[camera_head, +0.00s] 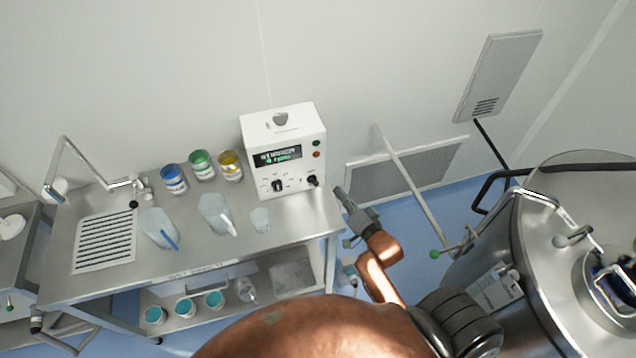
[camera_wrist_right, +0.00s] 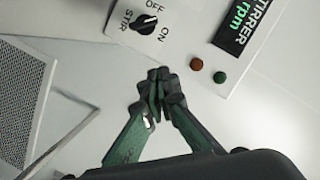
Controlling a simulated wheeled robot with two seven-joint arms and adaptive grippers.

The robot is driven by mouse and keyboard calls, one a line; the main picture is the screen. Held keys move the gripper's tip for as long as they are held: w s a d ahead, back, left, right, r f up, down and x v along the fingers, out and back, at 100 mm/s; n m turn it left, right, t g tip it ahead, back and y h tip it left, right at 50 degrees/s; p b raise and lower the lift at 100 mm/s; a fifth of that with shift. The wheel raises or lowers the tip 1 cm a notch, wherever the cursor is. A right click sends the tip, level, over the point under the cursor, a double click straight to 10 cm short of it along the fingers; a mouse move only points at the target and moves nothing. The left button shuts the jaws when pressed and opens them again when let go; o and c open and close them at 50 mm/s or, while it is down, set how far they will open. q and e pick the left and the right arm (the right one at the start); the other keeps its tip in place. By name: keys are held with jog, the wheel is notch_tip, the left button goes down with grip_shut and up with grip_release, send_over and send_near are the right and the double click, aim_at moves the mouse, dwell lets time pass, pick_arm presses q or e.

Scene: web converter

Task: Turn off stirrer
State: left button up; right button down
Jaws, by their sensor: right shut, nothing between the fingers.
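The stirrer control unit (camera_head: 283,133) is a white box at the back right of the steel table. Its lit display (camera_head: 277,156) has green text, and it also shows in the right wrist view (camera_wrist_right: 240,25). The black STIR knob (camera_head: 312,180) sits at the lower right of the front panel; in the right wrist view the knob (camera_wrist_right: 146,24) has OFF and ON labels beside it. My right gripper (camera_head: 343,196) is to the right of the box, apart from the knob. In the right wrist view its fingertips (camera_wrist_right: 160,76) are together and empty. My left gripper is not in view.
A red button (camera_wrist_right: 196,64) and a green button (camera_wrist_right: 219,77) are on the panel. A steel vessel (camera_head: 500,235) is at right.

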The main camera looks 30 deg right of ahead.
aim_at(313, 182)
jog(key=w, duration=0.3)
jog(key=w+f, duration=0.1)
jog(key=w, duration=0.3)
jog(key=w+p, duration=0.1)
jog(key=w, duration=0.2)
jog(key=shift+w+d+f, duration=0.15)
jog(key=shift+d+f, duration=0.05)
jog(key=shift+f, duration=0.2)
jog(key=shift+a+f, duration=0.9)
jog(key=shift+f, duration=0.05)
jog(key=shift+w+a+f, duration=0.15)
jog(key=shift+a+f, duration=0.25)
jog(key=shift+a, duration=0.1)
jog(key=shift+a+p, duration=0.1)
jog(key=shift+p, duration=0.2)
